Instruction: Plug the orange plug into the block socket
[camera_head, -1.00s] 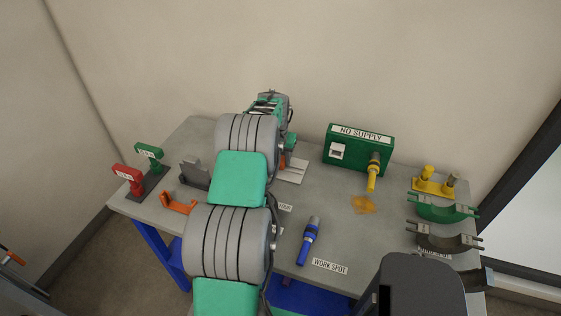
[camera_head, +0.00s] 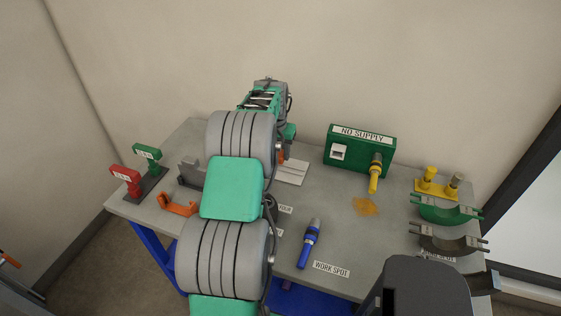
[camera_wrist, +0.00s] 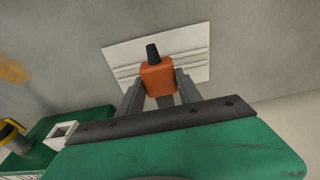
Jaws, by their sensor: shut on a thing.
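The orange plug (camera_wrist: 158,78) is between the two fingers of my gripper (camera_wrist: 160,92) in the wrist view, its dark tip pointing up in the picture. My gripper is shut on it. In the head view only a small orange part (camera_head: 281,158) shows beside my arm, and the fingers are mostly hidden. The green block (camera_head: 370,155) labelled NO SUPPLY stands at the back of the table, right of my gripper. Its white square socket (camera_head: 338,152) is on its front left. The socket also shows in the wrist view (camera_wrist: 62,132), left of the plug and apart from it.
A white grooved plate (camera_head: 293,171) lies behind the plug in the wrist view. A yellow connector (camera_head: 375,178) sits at the block's right end. A blue connector (camera_head: 309,244) lies on the table (camera_head: 330,215). An orange bracket (camera_head: 177,205) is at left; green and dark half clamps are at right.

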